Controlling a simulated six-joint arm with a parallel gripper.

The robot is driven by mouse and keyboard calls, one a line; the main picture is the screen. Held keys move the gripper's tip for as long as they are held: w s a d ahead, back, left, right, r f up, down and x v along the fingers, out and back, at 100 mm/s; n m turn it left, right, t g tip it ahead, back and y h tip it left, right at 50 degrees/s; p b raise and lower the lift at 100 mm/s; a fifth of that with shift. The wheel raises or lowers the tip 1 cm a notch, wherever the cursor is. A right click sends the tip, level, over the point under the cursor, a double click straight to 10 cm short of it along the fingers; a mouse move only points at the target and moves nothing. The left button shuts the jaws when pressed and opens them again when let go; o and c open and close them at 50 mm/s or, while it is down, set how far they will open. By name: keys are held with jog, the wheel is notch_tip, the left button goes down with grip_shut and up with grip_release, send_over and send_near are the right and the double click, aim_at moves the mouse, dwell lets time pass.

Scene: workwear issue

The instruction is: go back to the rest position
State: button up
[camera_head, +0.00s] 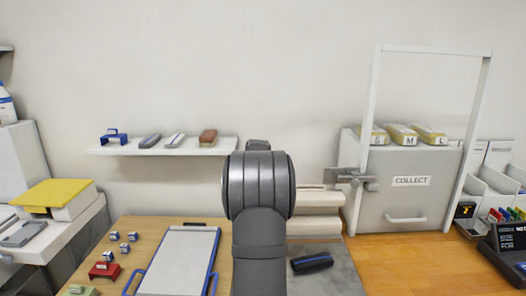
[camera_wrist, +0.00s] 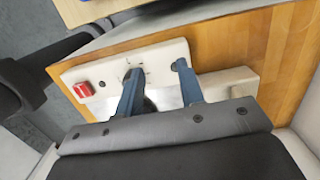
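My gripper (camera_wrist: 157,68) shows in the wrist view with its two blue fingers apart and nothing between them. Its fingers are over a beige machine (camera_wrist: 150,65) with a red button (camera_wrist: 83,89); I cannot tell whether they touch it. In the head view my arm stands upright in the middle and hides the gripper's fingers. The beige machine (camera_head: 316,200) shows there just right of my arm, partly hidden by it.
A clipboard (camera_head: 180,262), small clips (camera_head: 104,271) and a dark case (camera_head: 312,263) lie on the bench. A shelf (camera_head: 110,150) with small items is behind. A COLLECT box (camera_head: 405,200) with a white frame (camera_head: 372,110) stands at right, with labelled packs (camera_head: 400,134) on top.

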jog(key=s+d+r, duration=0.1)
jog(key=s+d, duration=0.3)
jog(key=d, duration=0.4)
jog(key=s+d+r, duration=0.1)
jog(key=s+d, duration=0.3)
jog(key=d, duration=0.4)
